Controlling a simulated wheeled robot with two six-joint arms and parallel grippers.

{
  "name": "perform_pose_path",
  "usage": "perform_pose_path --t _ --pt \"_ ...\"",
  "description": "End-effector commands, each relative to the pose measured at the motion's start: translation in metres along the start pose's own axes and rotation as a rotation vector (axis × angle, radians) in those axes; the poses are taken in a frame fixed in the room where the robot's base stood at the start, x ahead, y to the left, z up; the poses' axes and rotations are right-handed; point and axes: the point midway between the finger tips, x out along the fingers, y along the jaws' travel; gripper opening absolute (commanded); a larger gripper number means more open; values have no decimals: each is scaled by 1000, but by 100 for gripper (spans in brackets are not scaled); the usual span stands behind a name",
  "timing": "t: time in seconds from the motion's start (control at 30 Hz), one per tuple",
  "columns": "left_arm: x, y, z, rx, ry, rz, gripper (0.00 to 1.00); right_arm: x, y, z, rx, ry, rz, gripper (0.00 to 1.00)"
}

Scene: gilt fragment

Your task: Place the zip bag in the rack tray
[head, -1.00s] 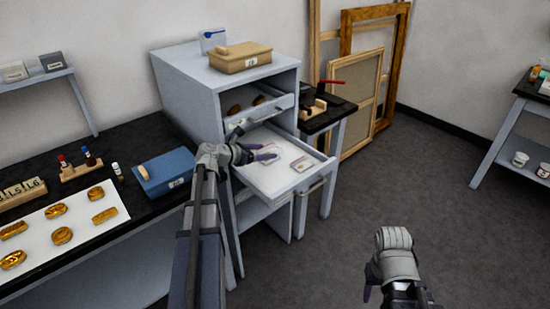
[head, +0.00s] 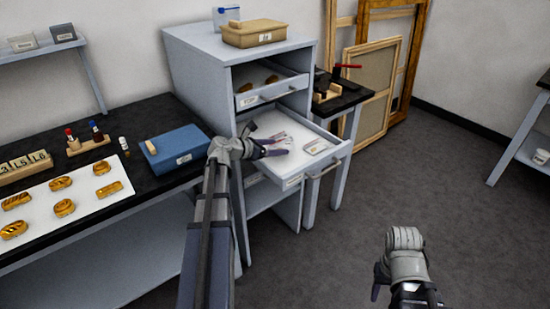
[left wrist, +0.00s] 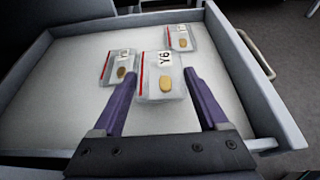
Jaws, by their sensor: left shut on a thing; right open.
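The rack tray (head: 292,172) is a pale grey drawer pulled out of the rack; its bare floor fills much of the left wrist view (left wrist: 55,85). My left gripper (head: 280,148) reaches over it. In the left wrist view its purple fingers (left wrist: 160,84) are shut on a clear zip bag (left wrist: 160,82) with a red edge, a white label and a tan piece inside. I cannot tell whether this bag touches the tray floor. Two similar bags lie in the tray, one left (left wrist: 118,67) and one farther right (left wrist: 180,39). My right gripper (head: 378,285) is open and empty, low over the floor.
An upper drawer (head: 272,92) sits above the tray. A tan box (head: 254,35) stands on the rack. A blue box (head: 178,152) and a white sheet with several gilt pieces (head: 85,190) lie on the black bench at left. Frames (head: 372,85) lean behind.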

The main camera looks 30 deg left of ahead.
Motion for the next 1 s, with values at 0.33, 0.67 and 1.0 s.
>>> perform_pose_path --t 0.33,0.67,1.0 --pt "13 0 -31 0 0 0 24 33 -3 -2 0 0 0 50" --pt "14 0 -33 0 0 0 24 36 -3 -2 0 0 0 50" --pt "13 0 -32 0 0 0 100 34 -3 -2 0 0 0 50"
